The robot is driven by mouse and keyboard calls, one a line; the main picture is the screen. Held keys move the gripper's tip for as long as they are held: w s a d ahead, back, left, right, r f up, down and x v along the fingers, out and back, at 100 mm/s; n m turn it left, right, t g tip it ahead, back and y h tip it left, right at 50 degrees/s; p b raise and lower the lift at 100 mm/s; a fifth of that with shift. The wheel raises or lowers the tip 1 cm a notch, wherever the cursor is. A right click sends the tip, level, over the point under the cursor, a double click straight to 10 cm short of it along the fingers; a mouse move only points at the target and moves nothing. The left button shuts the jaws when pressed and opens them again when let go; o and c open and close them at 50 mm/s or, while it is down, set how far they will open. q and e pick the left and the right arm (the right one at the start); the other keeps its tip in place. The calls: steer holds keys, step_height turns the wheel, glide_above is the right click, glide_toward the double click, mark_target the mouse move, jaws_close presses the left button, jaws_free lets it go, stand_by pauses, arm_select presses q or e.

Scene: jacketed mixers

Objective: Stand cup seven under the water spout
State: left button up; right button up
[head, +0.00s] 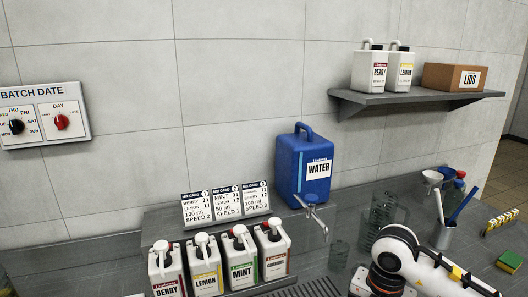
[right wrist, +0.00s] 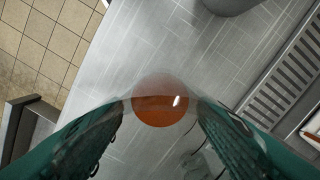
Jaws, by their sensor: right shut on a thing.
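In the right wrist view, my right gripper (right wrist: 160,108) is shut on a round, clear-walled cup (right wrist: 160,100) with orange-brown contents, held between the two green fingers. No number is readable on it. My right arm shows at lower right in the head view, but its fingers and the cup are out of that frame. The blue water container (head: 290,165) stands at the back of the counter. Its metal water spout (head: 315,215) points down toward the front. My left gripper is in neither view.
A clear glass (head: 339,254) stands right of the spout, and a clear jug (head: 383,210) behind my right arm. A slotted drain grate (head: 312,289) lies at the front. Labelled bottles (head: 207,268) stand left. A holder with tools (head: 444,235) stands right.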

steer(key=n, duration=0.4)
steer(key=s+n, duration=0.1)
steer(key=n, duration=0.1)
steer(key=shift+a, duration=0.25)
steer(key=n, duration=0.4)
steer(key=s+n, duration=0.1)
steer(key=n, duration=0.1)
steer(key=shift+s+a+f, duration=0.1)
steer(key=shift+a, duration=0.2)
steer(key=s+a+n, duration=0.1)
steer(key=s+n, duration=0.2)
steer(key=n, duration=1.2)
steer(key=s+a+n, duration=0.1)
steer(key=s+n, duration=0.2)
steer(key=n, duration=1.3)
steer(key=shift+s+a+f+n, duration=0.15)
steer(key=shift+s+f+n, duration=0.15)
